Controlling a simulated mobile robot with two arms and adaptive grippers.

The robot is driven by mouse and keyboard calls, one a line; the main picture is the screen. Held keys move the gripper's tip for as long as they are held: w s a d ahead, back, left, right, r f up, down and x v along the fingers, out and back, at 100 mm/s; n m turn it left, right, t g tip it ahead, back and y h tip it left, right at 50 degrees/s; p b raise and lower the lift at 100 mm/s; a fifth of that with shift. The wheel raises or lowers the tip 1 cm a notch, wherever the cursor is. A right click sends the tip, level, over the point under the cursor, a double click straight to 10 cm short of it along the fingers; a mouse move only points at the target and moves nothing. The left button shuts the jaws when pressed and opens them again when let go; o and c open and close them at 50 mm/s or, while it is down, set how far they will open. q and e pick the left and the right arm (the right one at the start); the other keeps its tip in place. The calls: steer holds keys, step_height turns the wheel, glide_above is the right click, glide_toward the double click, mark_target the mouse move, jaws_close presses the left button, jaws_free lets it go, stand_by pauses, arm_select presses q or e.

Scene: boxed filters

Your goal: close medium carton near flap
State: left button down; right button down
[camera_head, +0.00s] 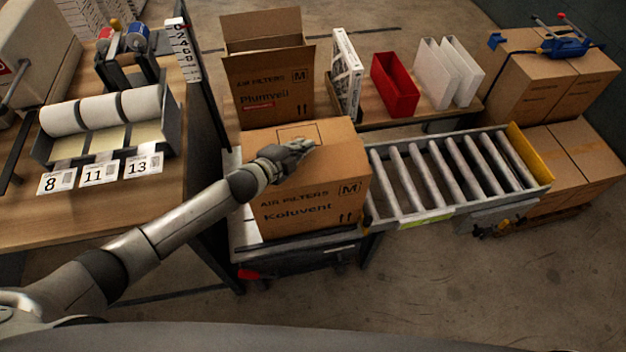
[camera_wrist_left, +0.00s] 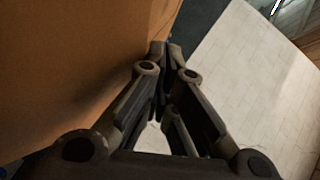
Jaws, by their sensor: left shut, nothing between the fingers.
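The medium carton (camera_head: 315,205), brown and printed "AIR FILTERS M Koluvent", stands upright at the left end of the roller conveyor. Its top looks covered and roughly flat, with a dark rectangular outline at the far part. My left gripper (camera_head: 303,146) is shut and empty, over the carton's top. The gripper and forearm hide part of the top, so I cannot tell exactly how the near flap lies or whether the fingers touch it. In the left wrist view the shut fingers (camera_wrist_left: 166,50) are beside a brown cardboard surface (camera_wrist_left: 70,60). My right gripper is not in view.
A second carton (camera_head: 268,90), marked Plumvell, stands behind with a flap raised. A white pleated filter (camera_head: 346,75), red bin (camera_head: 395,84) and white panels (camera_head: 448,70) stand on the back table. The roller conveyor (camera_head: 450,175) is empty. Label rolls (camera_head: 100,108) are at left.

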arm_select(q)
steer(key=shift+w+f, duration=0.1)
steer(key=shift+f, duration=0.15)
stand_by(0.6)
